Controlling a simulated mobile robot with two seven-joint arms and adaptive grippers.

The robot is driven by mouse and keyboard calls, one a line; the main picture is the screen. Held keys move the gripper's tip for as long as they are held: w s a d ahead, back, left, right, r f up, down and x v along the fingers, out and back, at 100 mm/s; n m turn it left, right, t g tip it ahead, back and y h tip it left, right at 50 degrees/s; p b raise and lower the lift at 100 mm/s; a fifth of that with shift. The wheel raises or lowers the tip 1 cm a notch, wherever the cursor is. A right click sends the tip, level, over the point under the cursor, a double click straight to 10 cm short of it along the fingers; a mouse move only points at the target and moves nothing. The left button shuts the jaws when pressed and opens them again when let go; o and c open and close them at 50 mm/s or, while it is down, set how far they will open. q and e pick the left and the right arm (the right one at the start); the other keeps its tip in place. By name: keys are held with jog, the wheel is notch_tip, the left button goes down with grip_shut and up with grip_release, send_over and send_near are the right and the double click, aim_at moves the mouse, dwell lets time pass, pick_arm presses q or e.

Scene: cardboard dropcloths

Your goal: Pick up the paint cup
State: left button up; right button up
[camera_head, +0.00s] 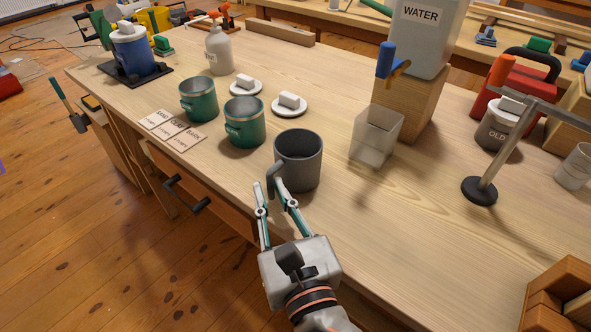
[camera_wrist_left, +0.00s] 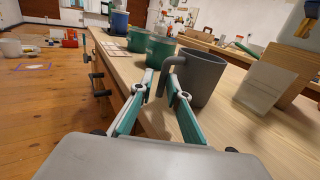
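A dark grey cup (camera_head: 300,158) stands upright near the front edge of the workbench, its handle on the left side. Two green cups (camera_head: 199,99) (camera_head: 245,122) stand behind it to the left. In the left wrist view the grey cup (camera_wrist_left: 203,77) is right of centre. My left gripper (camera_head: 268,186) is at the grey cup's handle, its fingers apart. In the wrist view the handle hangs between or just in front of the fingertips (camera_wrist_left: 162,82); contact cannot be told. My right gripper is not in view.
A clear square container (camera_head: 376,137) stands right of the grey cup, beside a wooden block (camera_head: 408,103) bearing a water tank (camera_head: 425,40). Two white dishes (camera_head: 290,105) and label cards (camera_head: 171,130) lie behind. A metal stand (camera_head: 480,189) is at right.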

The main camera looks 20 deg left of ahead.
pick_arm(q)
jog(key=shift+x, duration=1.05)
grip_shut()
jog(key=shift+r, duration=0.15)
